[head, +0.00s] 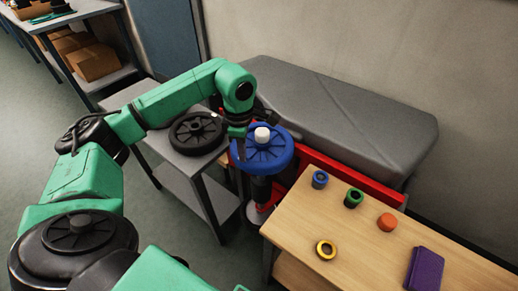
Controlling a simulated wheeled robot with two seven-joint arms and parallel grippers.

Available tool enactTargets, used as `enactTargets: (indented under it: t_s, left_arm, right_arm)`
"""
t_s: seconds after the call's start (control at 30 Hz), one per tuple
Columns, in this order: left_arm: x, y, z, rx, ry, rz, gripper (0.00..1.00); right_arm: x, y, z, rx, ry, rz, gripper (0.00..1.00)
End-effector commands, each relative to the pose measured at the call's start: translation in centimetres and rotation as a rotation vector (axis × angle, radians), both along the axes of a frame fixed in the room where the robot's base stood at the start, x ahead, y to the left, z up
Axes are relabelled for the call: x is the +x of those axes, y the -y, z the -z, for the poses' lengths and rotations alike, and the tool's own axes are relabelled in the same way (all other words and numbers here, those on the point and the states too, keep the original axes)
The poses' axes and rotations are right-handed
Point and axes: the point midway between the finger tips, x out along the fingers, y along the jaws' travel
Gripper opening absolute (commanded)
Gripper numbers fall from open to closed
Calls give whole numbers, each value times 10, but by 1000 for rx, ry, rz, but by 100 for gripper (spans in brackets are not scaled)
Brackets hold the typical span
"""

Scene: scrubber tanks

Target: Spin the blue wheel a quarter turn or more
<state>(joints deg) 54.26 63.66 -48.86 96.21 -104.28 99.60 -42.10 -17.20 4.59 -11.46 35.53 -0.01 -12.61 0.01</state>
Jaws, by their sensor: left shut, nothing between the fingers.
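The blue wheel (265,157) is spoked, lies nearly flat and has a white knob (262,135) on top near its back. It sits on a dark upright post between the grey side table and the wooden table. My left gripper (240,153) points down at the left edge of the wheel, its fingers shut with nothing between them. The fingertips are small and dark, so I cannot tell whether they touch the rim or a spoke. My right gripper is not in view.
A black wheel (196,132) lies on the grey side table (182,165) to the left. The wooden table (375,245) at right holds several small rings and cylinders and a purple book (425,269). A grey padded bench (340,115) stands behind, with a red frame (350,180) in front.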

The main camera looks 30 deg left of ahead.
Motion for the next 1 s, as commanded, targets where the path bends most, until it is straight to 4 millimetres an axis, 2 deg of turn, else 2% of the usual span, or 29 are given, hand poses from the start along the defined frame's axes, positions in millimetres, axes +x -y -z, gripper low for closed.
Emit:
enactTargets:
  t_s: [0.23,0.5,0.77,1.0]
  left_arm:
    - [-1,21,-1,-2,-1,3,0]
    - [-1,23,0,-1,-1,2,0]
    - [3,43,1,-2,0,3,0]
    - [4,44,2,0,-1,2,0]
  right_arm:
    - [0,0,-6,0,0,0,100]
    - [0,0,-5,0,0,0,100]
    - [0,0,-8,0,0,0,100]
    - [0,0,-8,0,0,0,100]
